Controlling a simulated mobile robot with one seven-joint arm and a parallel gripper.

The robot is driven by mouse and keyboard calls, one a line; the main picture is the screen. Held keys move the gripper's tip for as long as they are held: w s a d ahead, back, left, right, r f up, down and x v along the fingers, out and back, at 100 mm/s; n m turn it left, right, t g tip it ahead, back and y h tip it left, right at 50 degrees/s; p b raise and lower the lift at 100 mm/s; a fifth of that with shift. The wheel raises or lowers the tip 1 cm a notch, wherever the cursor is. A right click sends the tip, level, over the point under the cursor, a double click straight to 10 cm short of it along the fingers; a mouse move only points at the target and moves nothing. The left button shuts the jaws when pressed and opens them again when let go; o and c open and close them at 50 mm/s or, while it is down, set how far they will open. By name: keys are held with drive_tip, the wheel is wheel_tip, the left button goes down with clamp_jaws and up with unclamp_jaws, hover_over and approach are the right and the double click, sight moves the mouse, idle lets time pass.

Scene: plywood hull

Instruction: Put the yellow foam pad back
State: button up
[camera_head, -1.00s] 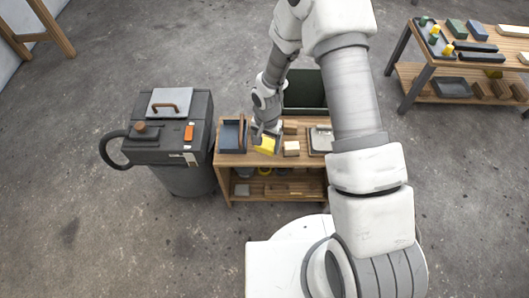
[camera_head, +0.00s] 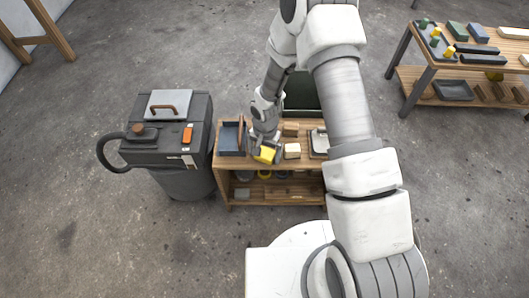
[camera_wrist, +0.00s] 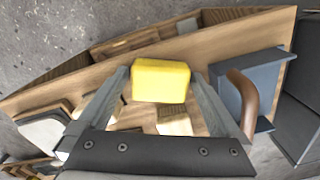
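The yellow foam pad (camera_head: 265,155) is a small bright block at the front edge of the small wooden bench (camera_head: 232,163). In the wrist view the pad (camera_wrist: 161,81) sits between my two fingertips, with a finger close against each side. My gripper (camera_head: 264,147) is shut on the pad, reaching down from above; it also shows in the wrist view (camera_wrist: 161,85). The pad appears slightly tilted and above the bench top; its exact height is hard to tell.
On the bench are a blue-grey tray with a wooden handle (camera_head: 231,138), a pale block (camera_head: 292,151), a wooden block (camera_head: 290,129) and a grey-white item (camera_head: 319,142). A shop vacuum (camera_head: 175,145) stands left. Another workbench (camera_head: 470,66) is at upper right.

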drive_tip(key=shift+r, duration=0.1)
wheel_tip(320, 180, up, 12)
drive_tip(key=p, duration=0.4)
drive_tip(key=shift+r+p, duration=0.15)
drive_tip(key=shift+p, duration=0.25)
wheel_tip(320, 180, up, 10)
drive_tip(key=n+t, duration=0.1)
hover_over(265, 153)
drive_tip(key=w+d, duration=0.1)
drive_tip(key=d, duration=0.2)
drive_tip(key=s+d+r+n+t, duration=0.1)
drive_tip(key=s+d+r, duration=0.1)
drive_tip(key=r, duration=0.4)
drive_tip(key=s+d+r+t, duration=0.1)
drive_tip(key=d+r, duration=0.2)
drive_tip(key=r, duration=0.3)
drive_tip(key=s+d+r+n+t, duration=0.2)
drive_tip(key=s+d+r+n, duration=0.1)
drive_tip(key=s+r, duration=1.1)
drive_tip(key=shift+s+d+t, duration=0.3)
drive_tip(key=shift+s+d, duration=0.4)
drive_tip(key=shift+s, duration=0.55)
wheel_tip(265, 153, up, 20)
drive_tip(key=p, duration=2)
